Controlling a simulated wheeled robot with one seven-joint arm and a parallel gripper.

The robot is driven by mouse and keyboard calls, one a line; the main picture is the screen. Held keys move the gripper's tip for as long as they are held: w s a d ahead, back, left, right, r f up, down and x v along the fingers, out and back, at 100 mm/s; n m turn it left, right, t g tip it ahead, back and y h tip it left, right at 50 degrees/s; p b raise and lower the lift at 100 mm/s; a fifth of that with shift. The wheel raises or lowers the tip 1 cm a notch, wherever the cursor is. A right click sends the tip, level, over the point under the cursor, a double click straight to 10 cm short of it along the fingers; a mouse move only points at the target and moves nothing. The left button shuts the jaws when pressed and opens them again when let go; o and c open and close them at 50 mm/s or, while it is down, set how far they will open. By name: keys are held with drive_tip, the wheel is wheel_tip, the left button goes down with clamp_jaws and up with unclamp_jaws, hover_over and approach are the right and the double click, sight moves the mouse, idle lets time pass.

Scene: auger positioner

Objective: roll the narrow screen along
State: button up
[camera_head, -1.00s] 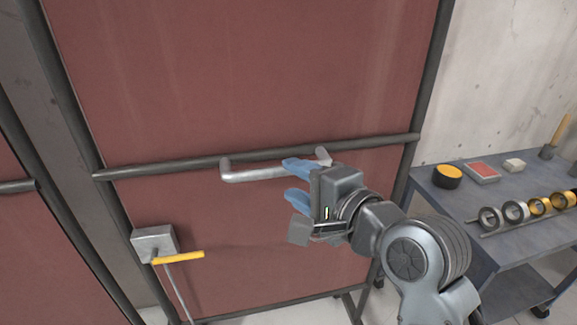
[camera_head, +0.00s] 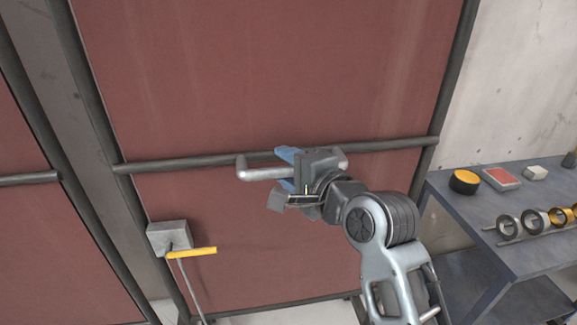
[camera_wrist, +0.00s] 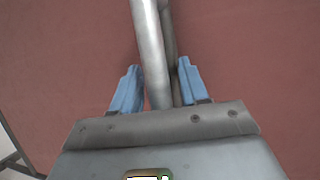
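A tall red screen (camera_head: 250,90) in a dark tube frame fills the middle of the head view. A silver bar handle (camera_head: 260,174) sits on it just below a dark cross rail (camera_head: 205,162). My gripper (camera_head: 286,170) is at the handle, its blue fingers above and below the bar. In the wrist view the handle (camera_wrist: 152,60) runs between the two spread fingers of my gripper (camera_wrist: 158,85), with a gap showing on the right side. The fingers are open around it; contact on the left finger is unclear. The handle's right part is partly hidden by my gripper.
A grey box (camera_head: 169,237) with a yellow lever (camera_head: 192,252) is low on the screen's left side. Another red screen (camera_head: 30,240) stands at the left edge. A grey bench (camera_head: 465,215) with rings and small items stands at right, before a concrete wall (camera_head: 530,90).

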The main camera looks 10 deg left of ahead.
clamp_jaws()
drive_tip(key=shift+s, duration=0.1)
idle(0.4)
